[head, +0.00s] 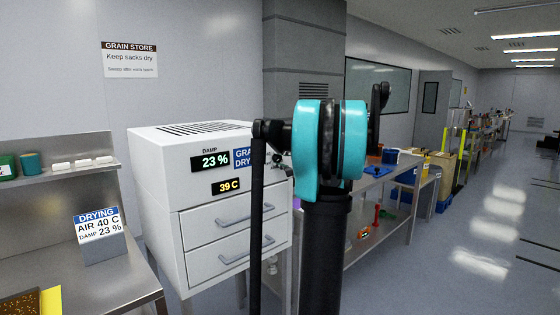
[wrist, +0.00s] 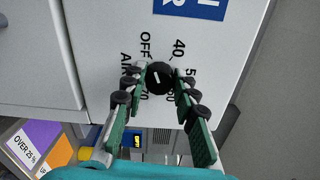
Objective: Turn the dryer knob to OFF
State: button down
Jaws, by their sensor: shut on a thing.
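The dryer (head: 155,200) is a white cabinet with two drawers, left of my arm in the head view. Its displays read 23 % and 39 C. In the wrist view, the round black dryer knob (wrist: 160,78) sits on the white panel and has a short white pointer mark. The OFF label (wrist: 145,43) is above and left of it, the 40 label (wrist: 178,48) above and right. My gripper (wrist: 160,71) is shut on the knob, with a green-padded finger on each side. Fingers partly cover other labels. My arm hides much of the knob area in the head view.
A steel bench (head: 85,275) with a drying sign (head: 98,226) reading AIR 40 C, DAMP 23 % stands at the left. A steel table (head: 385,178) with bins and tools is behind my arm. The floor at the right (head: 470,240) is clear.

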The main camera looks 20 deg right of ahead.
jog(key=shift+n, duration=0.6)
jog(key=c, duration=1.2)
grip_release()
jog(key=shift+s, duration=0.1)
jog(key=v, duration=1.2)
